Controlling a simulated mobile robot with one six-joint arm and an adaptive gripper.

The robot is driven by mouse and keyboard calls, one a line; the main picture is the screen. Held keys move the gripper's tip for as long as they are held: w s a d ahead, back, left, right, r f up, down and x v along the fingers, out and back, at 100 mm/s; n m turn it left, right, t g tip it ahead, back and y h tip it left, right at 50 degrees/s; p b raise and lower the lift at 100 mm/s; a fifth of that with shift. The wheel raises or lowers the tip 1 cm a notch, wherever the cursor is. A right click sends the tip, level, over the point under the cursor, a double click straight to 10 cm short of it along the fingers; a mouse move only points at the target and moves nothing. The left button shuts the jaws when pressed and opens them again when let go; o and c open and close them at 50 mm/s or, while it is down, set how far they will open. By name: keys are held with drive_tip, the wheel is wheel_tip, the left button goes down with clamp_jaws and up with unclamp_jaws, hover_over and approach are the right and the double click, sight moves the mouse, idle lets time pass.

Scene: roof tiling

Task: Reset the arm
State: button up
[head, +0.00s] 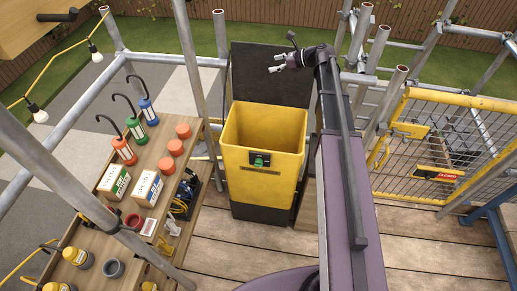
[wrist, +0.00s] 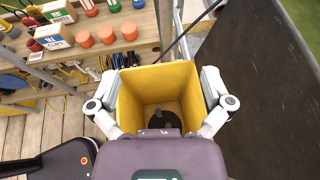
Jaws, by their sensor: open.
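My gripper (head: 279,63) is at the end of my purple arm, above the right rear part of an open yellow bin in the head view. In the wrist view my gripper (wrist: 160,112) has its two grey fingers spread wide, with nothing between them. The yellow bin (head: 262,178) stands on the wooden deck with its dark lid (head: 265,75) raised at the back. The wrist view looks down into the bin (wrist: 143,90), where a dark round thing (wrist: 165,122) shows at the bottom. I cannot tell what it is.
A wooden shelf (head: 160,190) at the left holds lanterns, orange cups, boxes and tools. Scaffold poles (head: 196,70) rise near the bin. A yellow mesh gate (head: 455,150) is at the right. Bare deck planks (head: 235,255) lie in front of the bin.

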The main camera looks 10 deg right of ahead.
drive_tip(key=s+f+n+g+h, duration=0.1)
drive_tip(key=s+f+n+h, duration=0.3)
drive_tip(key=s+n, duration=0.3)
drive_tip(key=s+f+n+g+h+b, duration=0.1)
drive_tip(key=s+f+n+h, duration=0.3)
drive_tip(key=s+n, duration=0.4)
drive_tip(key=s+f+n+g+h+b, duration=0.1)
drive_tip(key=s+f+n+g+h, duration=0.2)
drive_tip(key=s+n, duration=0.4)
drive_tip(key=s+a+f+h, duration=0.1)
drive_tip(key=s+f, duration=0.1)
drive_tip(key=s, duration=0.5)
drive_tip(key=shift+f+n, duration=0.4)
